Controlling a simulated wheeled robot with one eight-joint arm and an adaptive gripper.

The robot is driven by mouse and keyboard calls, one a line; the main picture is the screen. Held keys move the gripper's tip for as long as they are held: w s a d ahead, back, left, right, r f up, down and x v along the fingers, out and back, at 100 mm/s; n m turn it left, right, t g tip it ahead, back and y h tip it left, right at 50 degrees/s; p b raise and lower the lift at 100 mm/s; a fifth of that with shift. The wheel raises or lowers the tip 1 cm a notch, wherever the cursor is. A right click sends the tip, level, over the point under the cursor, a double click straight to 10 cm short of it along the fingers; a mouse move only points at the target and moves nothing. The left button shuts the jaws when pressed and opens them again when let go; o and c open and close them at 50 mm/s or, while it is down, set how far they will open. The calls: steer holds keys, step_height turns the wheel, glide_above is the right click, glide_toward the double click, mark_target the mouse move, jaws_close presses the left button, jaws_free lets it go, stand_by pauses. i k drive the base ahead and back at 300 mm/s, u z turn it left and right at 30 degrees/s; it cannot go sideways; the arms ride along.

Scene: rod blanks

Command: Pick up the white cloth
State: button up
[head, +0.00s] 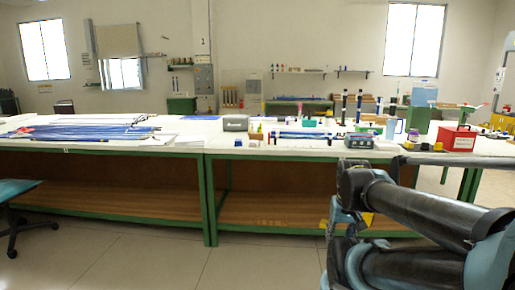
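I cannot pick out the white cloth for certain. A small pale flat patch (188,139) lies on the white tabletop right of the blue rods, but it is too small to tell whether it is cloth or paper. My dark arm fills the lower right of the head view and hides part of the right bench. I cannot make out my gripper's fingers in this view.
Two green-framed benches (210,200) stand end to end. Blue rods (80,132) cover the left one. A grey box (235,123), a grey device (358,141), a red case (457,138) and bottles crowd the right one. The floor (150,262) in front is open; a chair (14,190) stands left.

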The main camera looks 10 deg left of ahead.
mark_target(255, 144)
steer(key=u, duration=0.05)
steer(key=i, duration=1.2)
steer(key=u, duration=2.95)
steer(key=k, duration=0.65)
steer(key=z, duration=0.05)
